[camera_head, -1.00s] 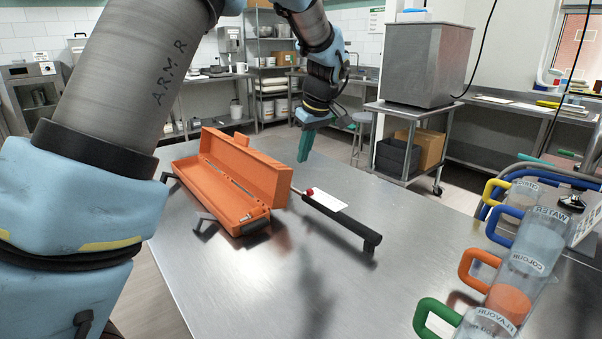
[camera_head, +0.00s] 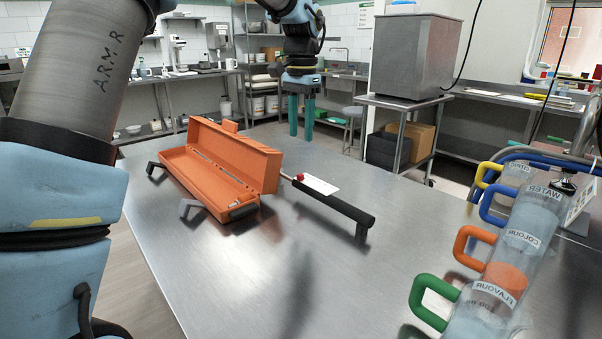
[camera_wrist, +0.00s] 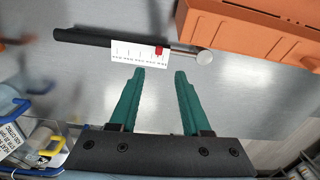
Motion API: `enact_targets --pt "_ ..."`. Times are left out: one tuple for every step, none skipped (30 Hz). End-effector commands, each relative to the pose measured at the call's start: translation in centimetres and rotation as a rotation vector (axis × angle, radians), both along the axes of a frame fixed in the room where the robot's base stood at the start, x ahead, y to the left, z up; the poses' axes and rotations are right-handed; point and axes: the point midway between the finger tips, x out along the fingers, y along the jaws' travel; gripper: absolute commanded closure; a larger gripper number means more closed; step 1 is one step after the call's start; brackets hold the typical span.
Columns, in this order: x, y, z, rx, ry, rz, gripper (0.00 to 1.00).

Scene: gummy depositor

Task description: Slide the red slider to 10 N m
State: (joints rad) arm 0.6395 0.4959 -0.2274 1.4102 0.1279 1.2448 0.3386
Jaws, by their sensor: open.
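The red slider (camera_head: 301,177) is a small block at the upper left end of a white scale plate (camera_head: 319,185) on a torque wrench with a black handle (camera_head: 345,209). In the wrist view the red slider (camera_wrist: 159,51) sits near the end of the scale closest to the wrench's round metal head (camera_wrist: 205,57). The scale numbers are too small to read. My gripper (camera_head: 301,133) has green fingers, pointing down, above and behind the wrench. In the wrist view my gripper (camera_wrist: 158,72) is open and empty, its fingertips apart from the slider.
An open orange case (camera_head: 215,172) lies left of the wrench, close to its head. Labelled clear containers with coloured handles (camera_head: 500,255) stand at the right. The steel table (camera_head: 260,285) is clear in front of the wrench.

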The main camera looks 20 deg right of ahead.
Motion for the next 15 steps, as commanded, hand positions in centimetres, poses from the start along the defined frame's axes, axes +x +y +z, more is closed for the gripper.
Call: enact_targets --pt "0.0 0.0 0.0 -0.004 0.007 -0.034 0.53" --pt "-0.1 0.0 0.1 -0.005 0.01 -0.052 0.53" --pt "-0.1 0.0 0.0 -0.006 0.013 -0.066 0.53" --pt "-0.1 0.0 -0.1 -0.006 0.015 -0.073 0.53" --pt "-0.1 0.0 -0.2 -0.005 0.015 -0.077 0.53" --pt "-0.1 0.0 -0.5 -0.005 0.016 -0.079 0.53" --pt "-0.1 0.0 -0.8 -0.004 0.017 -0.079 0.53" --pt "-0.1 0.0 -1.2 -0.004 0.017 -0.079 0.53" --pt "-0.1 0.1 -1.8 -0.003 0.017 -0.079 0.53" --pt "-0.1 0.1 -2.3 -0.003 0.017 -0.078 0.53" --pt "-0.1 0.1 -2.8 -0.004 0.017 -0.078 0.53" --pt "-0.1 0.1 -3.6 -0.002 0.017 -0.078 0.53" --pt "-0.1 0.1 -4.2 -0.003 0.016 -0.077 0.53" --pt "-0.1 0.1 -4.8 -0.002 0.017 -0.077 0.53" --pt "-0.2 0.1 -5.6 -0.002 0.017 -0.077 0.53"
